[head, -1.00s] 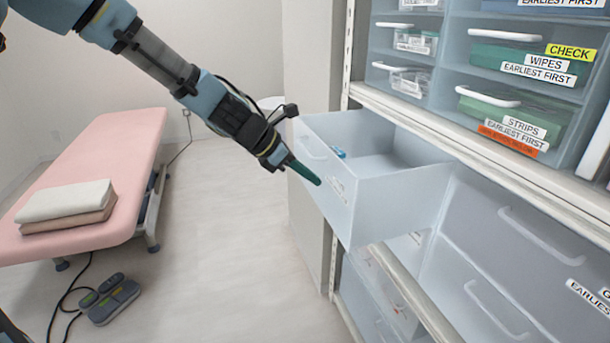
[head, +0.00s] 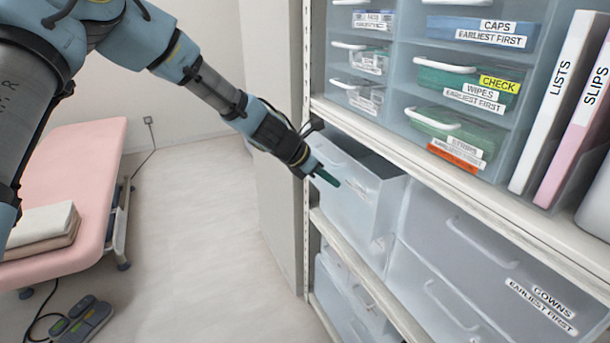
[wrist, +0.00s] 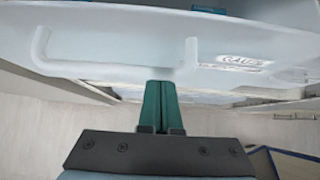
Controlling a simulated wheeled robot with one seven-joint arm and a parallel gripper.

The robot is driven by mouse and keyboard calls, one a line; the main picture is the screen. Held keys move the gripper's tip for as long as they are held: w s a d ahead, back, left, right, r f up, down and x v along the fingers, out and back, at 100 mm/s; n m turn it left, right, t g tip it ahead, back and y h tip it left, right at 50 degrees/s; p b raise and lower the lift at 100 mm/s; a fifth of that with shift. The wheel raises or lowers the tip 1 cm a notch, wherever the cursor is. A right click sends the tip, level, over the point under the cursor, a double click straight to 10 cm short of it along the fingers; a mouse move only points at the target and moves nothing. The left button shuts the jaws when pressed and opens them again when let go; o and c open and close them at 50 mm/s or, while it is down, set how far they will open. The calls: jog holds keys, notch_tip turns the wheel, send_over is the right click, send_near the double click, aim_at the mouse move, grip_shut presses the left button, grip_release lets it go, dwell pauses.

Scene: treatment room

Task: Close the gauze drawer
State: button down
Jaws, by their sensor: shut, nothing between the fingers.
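The gauze drawer (head: 350,214) is a translucent pale box on the shelf unit's left side, below the upper shelf board. It sticks out a little, with a dark gap showing along its top. In the wrist view its front (wrist: 105,30) spans the top, with a pale bar handle (wrist: 110,72) and a partly legible label (wrist: 240,62). My gripper (head: 328,178) has its green fingers together and empty, at the drawer front. In the wrist view the fingers (wrist: 160,88) point at the front's lower part, right of the handle's middle; contact is hard to confirm.
The upper shelf board (head: 450,170) carries labelled bins and upright binders (head: 555,105). A closed gowns drawer (head: 480,265) is to the right, with more drawers below. A pink couch (head: 75,175) with folded towels (head: 40,235) stands left. The floor (head: 195,230) between is clear.

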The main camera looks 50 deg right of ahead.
jog(key=s+d+p, duration=0.3)
jog(key=d, duration=0.4)
jog(key=shift+r+p, duration=0.15)
jog(key=shift+p, duration=0.2)
jog(key=shift+d, duration=0.15)
